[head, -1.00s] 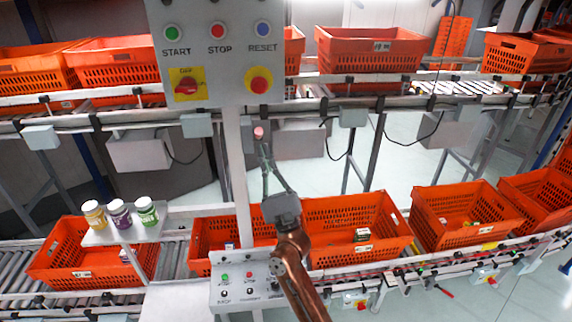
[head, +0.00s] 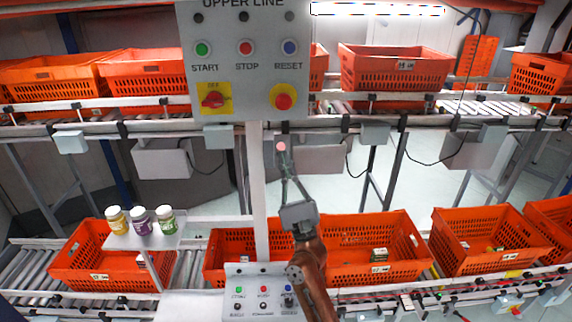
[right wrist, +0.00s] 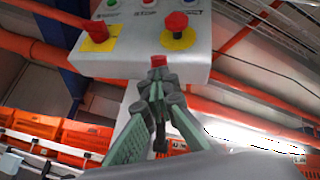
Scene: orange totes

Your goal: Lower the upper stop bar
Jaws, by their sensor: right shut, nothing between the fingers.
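No stop bar can be made out with certainty in either view. The grey upper line panel (head: 244,62) carries START, STOP and RESET buttons, a red selector switch (head: 213,99) on a yellow plate and a red mushroom button (head: 283,98). My right gripper (head: 281,150) is shut and empty, pointing up just below the panel in the head view. In the right wrist view its red-tipped fingers (right wrist: 158,64) meet in front of the panel's lower edge, below and left of the mushroom button (right wrist: 176,24). Contact with the panel cannot be told. My left gripper is out of view.
The upper conveyor (head: 352,121) carries orange totes (head: 392,68) behind the panel. Several orange totes stand on the lower conveyor. Three jars (head: 140,219) stand on a small shelf at the left. A lower control panel (head: 262,290) is beside my right arm.

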